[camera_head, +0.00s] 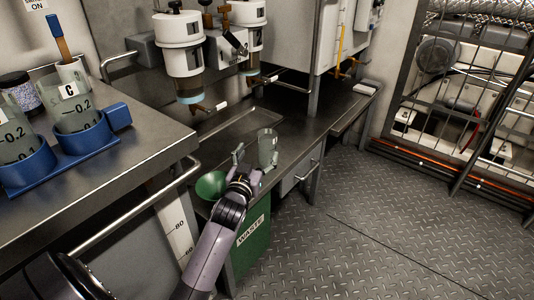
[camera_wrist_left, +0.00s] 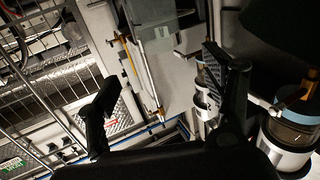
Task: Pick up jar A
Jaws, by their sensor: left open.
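A clear, empty-looking jar (camera_head: 267,148) stands upright near the front edge of the lower steel counter in the head view. No letter is readable on it, so I cannot tell whether it is jar A. My left gripper (camera_head: 247,167) is open just in front and to the left of this jar, and nothing shows held in it. In the left wrist view, the spread fingers of the left gripper (camera_wrist_left: 158,80) have a translucent grey shape (camera_wrist_left: 155,35), probably the jar, above and between them. My right gripper is not seen.
A blue holder (camera_head: 82,150) on the near left bench carries a jar marked C (camera_head: 75,112) and another jar (camera_head: 14,130). A green funnel (camera_head: 211,185) and green waste bin (camera_head: 252,240) are beside my left arm. White-capped dispensers (camera_head: 181,58) hang above the counter.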

